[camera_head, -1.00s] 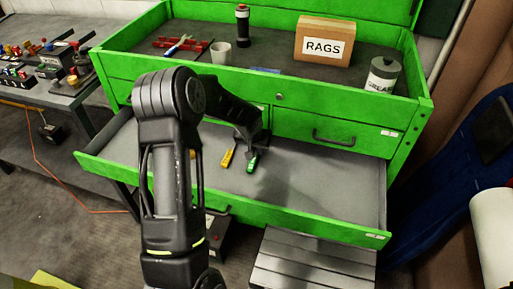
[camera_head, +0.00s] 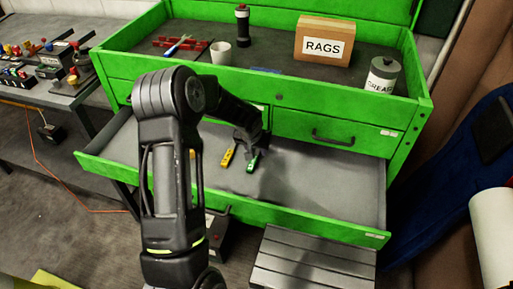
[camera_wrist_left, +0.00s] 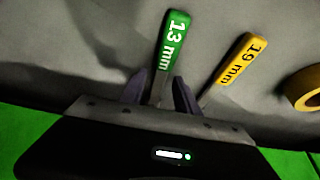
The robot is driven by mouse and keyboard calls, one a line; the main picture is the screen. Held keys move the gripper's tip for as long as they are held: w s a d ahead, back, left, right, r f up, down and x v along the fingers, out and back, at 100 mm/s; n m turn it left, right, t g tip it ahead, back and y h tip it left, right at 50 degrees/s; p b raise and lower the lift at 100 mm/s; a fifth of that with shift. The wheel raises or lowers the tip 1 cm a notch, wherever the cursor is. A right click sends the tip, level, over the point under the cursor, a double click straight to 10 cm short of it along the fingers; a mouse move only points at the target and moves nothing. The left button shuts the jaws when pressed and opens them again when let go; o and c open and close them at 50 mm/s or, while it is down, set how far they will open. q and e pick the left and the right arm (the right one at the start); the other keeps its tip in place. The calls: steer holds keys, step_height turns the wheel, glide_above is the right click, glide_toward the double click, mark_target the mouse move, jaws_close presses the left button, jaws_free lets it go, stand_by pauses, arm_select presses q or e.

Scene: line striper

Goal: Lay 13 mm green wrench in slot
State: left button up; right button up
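The green 13 mm wrench (camera_head: 253,163) lies in the open drawer, its labelled green handle pointing toward the drawer front. In the left wrist view the green handle (camera_wrist_left: 172,42) extends beyond my fingertips, and its grey shaft runs back between them. My left gripper (camera_head: 247,143) is low over the drawer at the wrench. In the left wrist view my left gripper (camera_wrist_left: 161,88) has its two fingers apart, one on each side of the shaft, with gaps showing. The wrench's far end is hidden by the gripper. I cannot make out a slot. My right gripper is not in view.
A yellow 19 mm wrench (camera_head: 227,156) lies beside the green one. A yellow ring (camera_wrist_left: 304,88) shows at the wrist view's edge. The right part of the drawer (camera_head: 335,190) is clear. The green cabinet top above holds a RAGS box (camera_head: 324,42) and a grease can (camera_head: 383,76).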

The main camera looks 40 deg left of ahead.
arm_select(q)
steer(key=b+v, duration=0.1)
steer(key=v, duration=0.6)
steer(key=shift+s+d+r, duration=0.1)
steer(key=shift+r, duration=0.2)
stand_by(0.4)
